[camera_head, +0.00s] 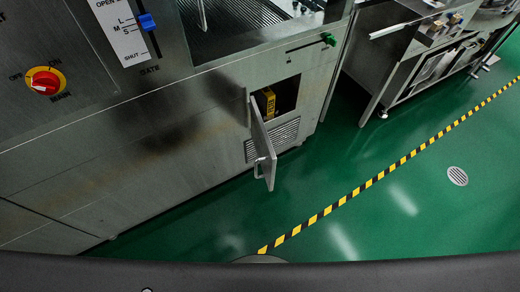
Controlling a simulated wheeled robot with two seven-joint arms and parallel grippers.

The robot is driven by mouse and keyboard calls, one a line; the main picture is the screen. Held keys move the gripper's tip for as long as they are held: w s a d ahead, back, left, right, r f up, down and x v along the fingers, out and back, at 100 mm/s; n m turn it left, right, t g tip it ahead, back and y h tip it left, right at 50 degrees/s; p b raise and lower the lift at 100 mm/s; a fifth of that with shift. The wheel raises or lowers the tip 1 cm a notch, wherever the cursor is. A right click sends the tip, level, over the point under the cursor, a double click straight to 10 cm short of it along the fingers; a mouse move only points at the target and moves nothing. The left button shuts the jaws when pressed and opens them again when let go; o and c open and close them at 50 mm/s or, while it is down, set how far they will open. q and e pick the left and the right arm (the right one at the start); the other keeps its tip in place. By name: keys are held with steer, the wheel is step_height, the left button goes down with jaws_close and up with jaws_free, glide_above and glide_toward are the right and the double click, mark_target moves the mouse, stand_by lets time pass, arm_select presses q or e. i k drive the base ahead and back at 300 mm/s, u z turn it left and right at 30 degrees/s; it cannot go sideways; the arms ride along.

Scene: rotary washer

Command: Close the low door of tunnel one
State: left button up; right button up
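A small low metal door (262,138) with a bar handle (262,166) stands open on the lower front of a steel machine (150,150). It is hinged at the left edge of its opening and swings out towards me. Inside the opening (287,96) it is dark, and a yellow object (265,103) shows partly behind the door. No label naming the tunnel is readable near the door. Neither of my grippers shows in the head view.
A red and yellow rotary knob (45,82) and a blue slider (147,22) sit on the machine's panel. A steel table (420,60) stands right. The green floor (330,190) is clear, with a striped line and drain (457,176).

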mark_target(268, 158)
steer(key=k, duration=0.5)
steer(key=z, duration=1.1)
steer(key=i, duration=0.65)
steer(key=u, duration=1)
